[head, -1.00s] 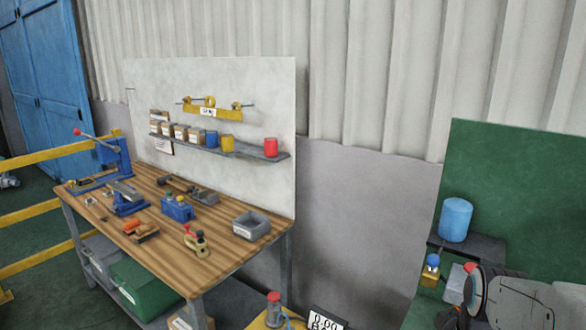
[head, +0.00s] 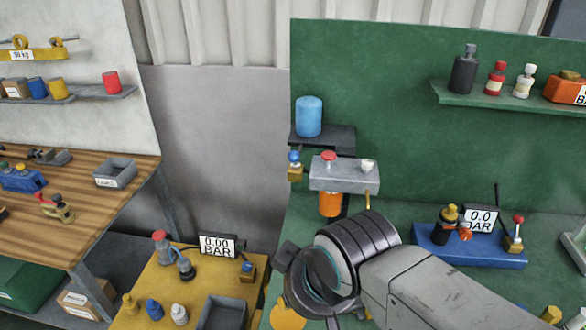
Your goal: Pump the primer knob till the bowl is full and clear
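On the green panel sits a grey filter head (head: 345,176) with a red knob (head: 328,156) on top at its left and a white knob (head: 367,165) at its right. I cannot tell by its look which knob is the primer. An orange bowl (head: 330,204) hangs under the head; its fill level and clearness cannot be made out. My gripper (head: 289,274) is below and left of the bowl, apart from the knobs, seen from behind. My wrist hides most of it, so its opening cannot be told.
A blue tank (head: 308,116) stands on a dark bracket above a blue-knobbed valve (head: 294,165). A yellow cart (head: 163,287) with a 0.00 BAR gauge (head: 217,246) is lower left. A blue base (head: 468,247) with a 0.0 BAR gauge (head: 481,219) is right.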

